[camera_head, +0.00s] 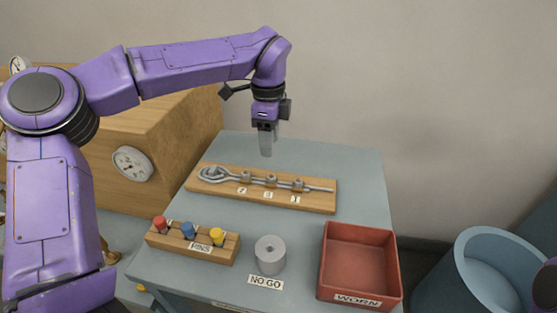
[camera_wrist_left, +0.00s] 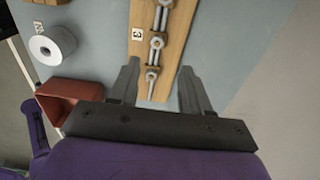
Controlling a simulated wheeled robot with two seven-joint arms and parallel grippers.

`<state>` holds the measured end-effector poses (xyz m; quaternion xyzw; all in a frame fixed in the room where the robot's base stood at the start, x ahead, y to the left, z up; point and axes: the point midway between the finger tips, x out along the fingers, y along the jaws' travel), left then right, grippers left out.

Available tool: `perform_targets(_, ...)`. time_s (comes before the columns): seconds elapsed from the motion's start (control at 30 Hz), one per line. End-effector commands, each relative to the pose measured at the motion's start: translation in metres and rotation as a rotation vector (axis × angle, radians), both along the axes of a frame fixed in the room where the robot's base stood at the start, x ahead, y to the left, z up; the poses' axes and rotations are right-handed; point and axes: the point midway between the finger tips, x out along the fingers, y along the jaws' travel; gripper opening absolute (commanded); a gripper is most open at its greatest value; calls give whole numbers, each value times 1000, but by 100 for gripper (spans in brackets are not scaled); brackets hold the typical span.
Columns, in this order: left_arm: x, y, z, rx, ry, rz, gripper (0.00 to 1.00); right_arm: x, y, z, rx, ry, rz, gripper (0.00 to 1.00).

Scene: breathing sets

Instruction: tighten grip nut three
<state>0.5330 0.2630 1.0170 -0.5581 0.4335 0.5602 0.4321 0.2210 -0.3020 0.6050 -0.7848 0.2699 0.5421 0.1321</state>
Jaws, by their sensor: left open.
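A wooden board (camera_head: 215,187) on the table carries a rope with a looped end and three metal grip nuts in a row, with labels reading 2, 3 and 1. Grip nut three (camera_head: 271,181) is the middle one. It also shows in the left wrist view (camera_wrist_left: 157,42), beside its label 3. My left gripper (camera_head: 266,153) is open and empty, pointing down above the board's far side. In the left wrist view its fingers (camera_wrist_left: 160,68) stand apart on either side of the rope's free end, with the end nut (camera_wrist_left: 152,74) between them. My right gripper is out of view.
A rack of coloured pins (camera_head: 195,250), a grey cylinder (camera_head: 270,256) behind a NO GO label and a red tray (camera_head: 360,230) labelled WORN stand at the table's front. A wooden cabinet with gauges (camera_head: 160,130) is at left, a blue bin (camera_head: 480,285) at right.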

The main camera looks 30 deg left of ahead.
Motion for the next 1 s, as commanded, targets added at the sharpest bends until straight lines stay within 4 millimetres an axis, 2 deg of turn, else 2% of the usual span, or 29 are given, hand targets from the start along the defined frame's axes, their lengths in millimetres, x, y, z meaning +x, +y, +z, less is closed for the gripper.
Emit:
perform_targets(0.17, -1, 0, -29, 0, 5, -1, 48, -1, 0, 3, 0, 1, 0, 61)
perform_targets(0.4, -1, 0, -81, 0, 5, -1, 48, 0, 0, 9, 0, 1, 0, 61)
perform_targets(0.5, -1, 0, -95, -1, 3, -1, 48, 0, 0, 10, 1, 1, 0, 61)
perform_targets(0.63, -1, 0, -102, -1, 1, 1, 48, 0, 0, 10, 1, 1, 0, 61)
perform_targets(0.83, -1, 0, -103, 0, 0, 1, 48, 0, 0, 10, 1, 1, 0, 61)
perform_targets(0.87, -1, 0, -103, 0, 1, 1, 44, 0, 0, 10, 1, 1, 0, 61)
perform_targets(1.0, -1, 0, -103, 0, 1, 1, 0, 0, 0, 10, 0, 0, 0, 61)
